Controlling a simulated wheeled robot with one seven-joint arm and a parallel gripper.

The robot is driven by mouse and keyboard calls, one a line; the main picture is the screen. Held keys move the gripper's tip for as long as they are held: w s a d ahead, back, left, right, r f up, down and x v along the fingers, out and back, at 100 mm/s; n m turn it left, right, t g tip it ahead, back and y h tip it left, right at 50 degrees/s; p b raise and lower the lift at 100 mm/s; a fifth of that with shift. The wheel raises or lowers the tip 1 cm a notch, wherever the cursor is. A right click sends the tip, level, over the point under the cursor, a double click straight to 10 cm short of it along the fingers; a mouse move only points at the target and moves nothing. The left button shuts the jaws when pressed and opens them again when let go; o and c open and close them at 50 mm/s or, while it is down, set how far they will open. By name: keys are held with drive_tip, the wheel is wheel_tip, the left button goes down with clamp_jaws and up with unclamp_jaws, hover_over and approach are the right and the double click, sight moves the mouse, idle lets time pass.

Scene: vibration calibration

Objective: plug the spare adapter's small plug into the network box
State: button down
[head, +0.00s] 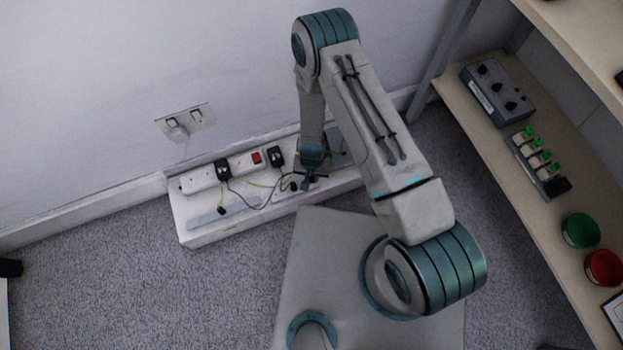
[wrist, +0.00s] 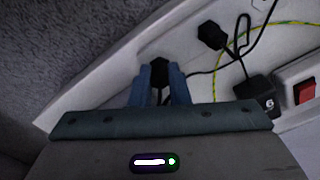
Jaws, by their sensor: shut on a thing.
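My gripper (wrist: 160,85) is shut on a small black plug (wrist: 159,70), which shows between the fingertips in the wrist view. In the head view my gripper (head: 312,178) is over the right part of the white ledge. A thin dark cable runs from near the fingers toward the power strip. Another small black plug (wrist: 211,36) lies loose close by; it also shows in the head view (head: 293,186). Two black adapters sit in the strip, one left (head: 223,170) and one right (head: 276,156) of the red switch. I cannot make out the network box; my arm covers part of the ledge.
The white power strip (head: 198,181) with its red switch (head: 257,158) lies along the wall on the ledge (head: 192,236). Black and yellow-green cables loop in front of it. A wall socket (head: 186,121) is above. A shelf with a control box (head: 497,92) stands right.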

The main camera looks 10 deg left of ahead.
drive_tip(key=shift+r, duration=0.2)
idle(0.3)
drive_tip(key=shift+r+p, duration=1.25)
drive_tip(key=shift+r, duration=0.5)
wheel_tip(320, 180, up, 8)
drive_tip(key=p, duration=0.6)
drive_tip(key=w+d+f+b, duration=0.1)
drive_tip(key=w+d+b, duration=0.5)
drive_tip(key=w, duration=0.6)
drive_tip(key=w+d+b, duration=0.4)
drive_tip(key=w+d, duration=0.5)
drive_tip(key=w, duration=0.3)
wheel_tip(320, 180, down, 8)
drive_tip(key=b, duration=0.5)
drive_tip(key=shift+a+r+b, duration=0.15)
drive_tip(key=shift+r+b, duration=0.1)
drive_tip(key=shift+b, duration=0.05)
drive_tip(key=shift+s+f+b, duration=0.1)
drive_tip(key=shift+f+b, duration=0.55)
idle(0.6)
